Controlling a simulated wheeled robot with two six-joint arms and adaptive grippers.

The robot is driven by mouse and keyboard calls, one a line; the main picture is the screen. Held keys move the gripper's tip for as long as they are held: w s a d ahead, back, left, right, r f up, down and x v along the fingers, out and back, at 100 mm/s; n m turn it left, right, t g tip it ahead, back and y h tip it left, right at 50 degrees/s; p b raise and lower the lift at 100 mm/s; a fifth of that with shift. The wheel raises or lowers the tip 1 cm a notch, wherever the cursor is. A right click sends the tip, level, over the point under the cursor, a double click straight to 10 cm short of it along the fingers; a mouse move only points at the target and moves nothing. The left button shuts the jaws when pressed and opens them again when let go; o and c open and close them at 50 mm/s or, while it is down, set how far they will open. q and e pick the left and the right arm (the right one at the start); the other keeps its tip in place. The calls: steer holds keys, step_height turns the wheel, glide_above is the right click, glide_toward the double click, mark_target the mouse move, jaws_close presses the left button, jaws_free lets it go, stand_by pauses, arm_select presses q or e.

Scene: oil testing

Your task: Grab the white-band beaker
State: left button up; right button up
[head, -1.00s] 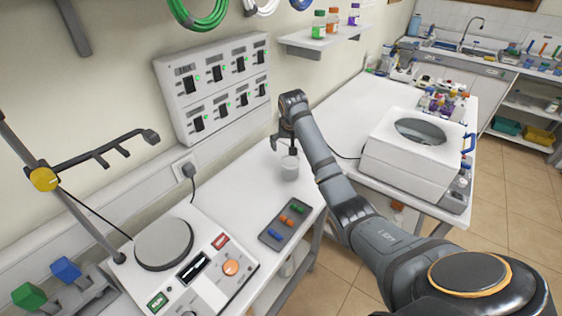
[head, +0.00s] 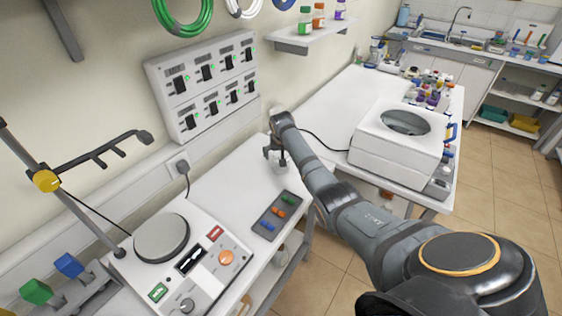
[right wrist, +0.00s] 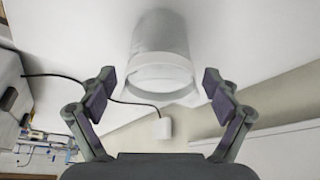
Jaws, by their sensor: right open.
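A clear beaker with a whitish band stands on the white bench; in the head view the beaker (head: 280,166) is partly hidden behind my right gripper. My right gripper (head: 275,153) is at the beaker's upper part. In the right wrist view the beaker (right wrist: 160,55) lies between and beyond the two spread fingers of my right gripper (right wrist: 158,88). The gripper is open, with a visible gap between each finger and the glass. My left gripper is not in view.
A dark tray (head: 278,215) with coloured pieces lies in front of the beaker. A hot plate device (head: 215,265) stands to the left. The switch panel (head: 205,85) is on the wall behind. A white box machine (head: 395,150) stands on the right bench.

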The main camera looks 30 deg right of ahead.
steer(key=shift+w+f, duration=0.1)
steer(key=shift+w, duration=0.05)
steer(key=c, duration=1.3)
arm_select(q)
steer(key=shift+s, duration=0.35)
arm_select(e)
steer(key=shift+o, duration=0.2)
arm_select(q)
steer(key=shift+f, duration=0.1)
arm_select(e)
steer(key=shift+r+b, duration=0.3)
steer(key=shift+r, duration=0.1)
arm_select(q)
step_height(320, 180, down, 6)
steer(key=b, duration=0.5)
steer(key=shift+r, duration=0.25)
arm_select(e)
steer(key=s+r, duration=1.2)
steer(key=s, duration=0.2)
steer(key=shift+s+a+r, duration=0.15)
steer(key=shift+a+r, duration=0.05)
steer(key=shift+a, duration=0.05)
